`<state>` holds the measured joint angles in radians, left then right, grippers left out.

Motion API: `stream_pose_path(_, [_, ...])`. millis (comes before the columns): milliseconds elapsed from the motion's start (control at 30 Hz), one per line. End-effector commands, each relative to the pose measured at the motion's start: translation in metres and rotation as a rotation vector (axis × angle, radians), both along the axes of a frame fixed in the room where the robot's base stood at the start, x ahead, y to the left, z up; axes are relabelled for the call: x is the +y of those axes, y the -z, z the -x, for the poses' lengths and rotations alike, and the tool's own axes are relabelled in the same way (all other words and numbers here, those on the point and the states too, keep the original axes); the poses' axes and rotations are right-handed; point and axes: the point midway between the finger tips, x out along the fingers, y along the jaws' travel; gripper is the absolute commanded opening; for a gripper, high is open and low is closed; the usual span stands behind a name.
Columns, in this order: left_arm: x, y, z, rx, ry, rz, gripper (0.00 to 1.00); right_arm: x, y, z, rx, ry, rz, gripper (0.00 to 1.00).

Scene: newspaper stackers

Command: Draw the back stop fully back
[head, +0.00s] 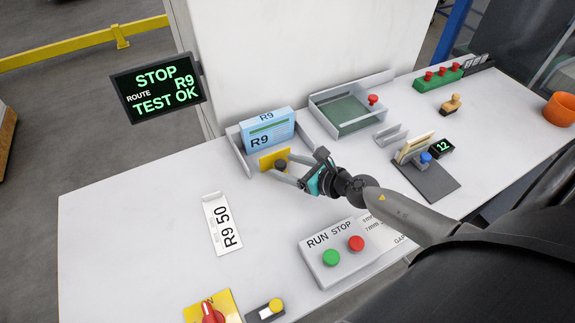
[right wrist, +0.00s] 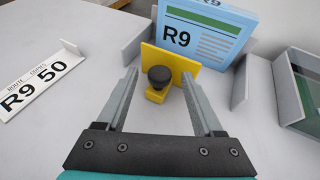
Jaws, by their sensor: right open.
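The back stop is a yellow upright plate (head: 267,160) with a dark round knob (right wrist: 160,77) on a yellow foot on its near side. It stands in front of a light-blue R9 bundle (head: 266,130), inside a grey-walled bay (head: 236,146). My right gripper (head: 279,165) is open and level with the knob, with one finger on either side. In the right wrist view the knob sits between the fingertips (right wrist: 159,75), with gaps on both sides. I see no finger touching it. My left gripper is not in view.
A sign (head: 158,90) reads STOP, ROUTE R9, TEST OK. An R9 50 card (head: 222,226) lies left of the bay. The RUN/STOP panel (head: 318,262) is at the front. A green-floored tray (head: 345,112) stands right of the bay. Bare tabletop lies front-left.

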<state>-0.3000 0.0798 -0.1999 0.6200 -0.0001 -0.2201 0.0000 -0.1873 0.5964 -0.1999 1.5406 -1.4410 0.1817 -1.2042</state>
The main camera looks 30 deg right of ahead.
Motion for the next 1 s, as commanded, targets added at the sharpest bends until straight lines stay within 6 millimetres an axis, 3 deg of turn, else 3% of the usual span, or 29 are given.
stream_pose_path(267, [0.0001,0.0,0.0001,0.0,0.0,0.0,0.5,0.0008,0.0003,-0.0008,0.0,-0.001,0.0,0.69])
stream_pose_path(867, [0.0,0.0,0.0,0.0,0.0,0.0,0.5,0.0006,0.0002,-0.0006,0.0,-0.001,-0.001,0.02])
stream_pose_path(1000, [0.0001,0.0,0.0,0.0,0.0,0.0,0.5,0.0006,0.0002,-0.0006,0.0,-0.001,-0.001,0.0])
